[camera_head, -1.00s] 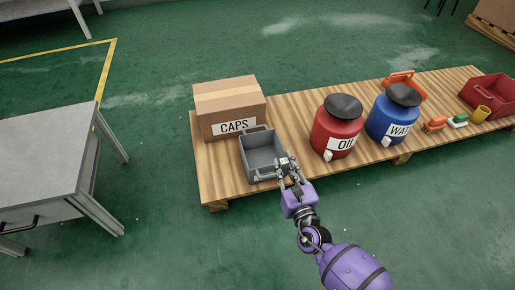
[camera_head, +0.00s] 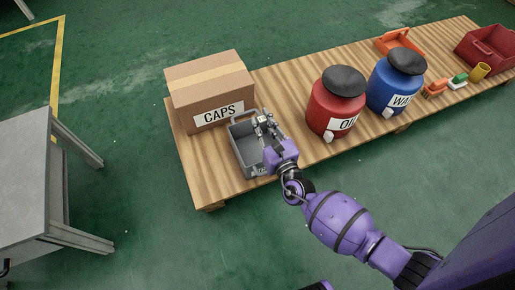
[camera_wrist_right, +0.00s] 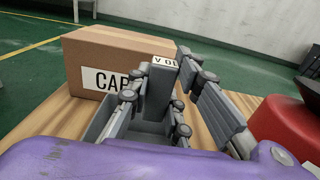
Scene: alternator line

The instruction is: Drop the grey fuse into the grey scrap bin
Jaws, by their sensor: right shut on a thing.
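The grey scrap bin (camera_head: 243,157) is an open box with a handle, standing on the wooden pallet in front of the caps carton. My right gripper (camera_head: 262,123) is over the bin's right and far part. In the right wrist view my right gripper (camera_wrist_right: 158,88) is shut on the grey fuse (camera_wrist_right: 160,95), an upright grey block with a white lettered top. The bin (camera_wrist_right: 102,118) shows below and behind it. The fingers hide part of the fuse, and its height above the bin floor is hard to judge. My left gripper is out of view.
A carton marked CAPS (camera_head: 210,92) stands directly behind the bin. A red oil drum (camera_head: 334,103) and a blue drum (camera_head: 395,82) stand to the right on the pallet (camera_head: 290,87). A grey table (camera_head: 25,185) is at the left.

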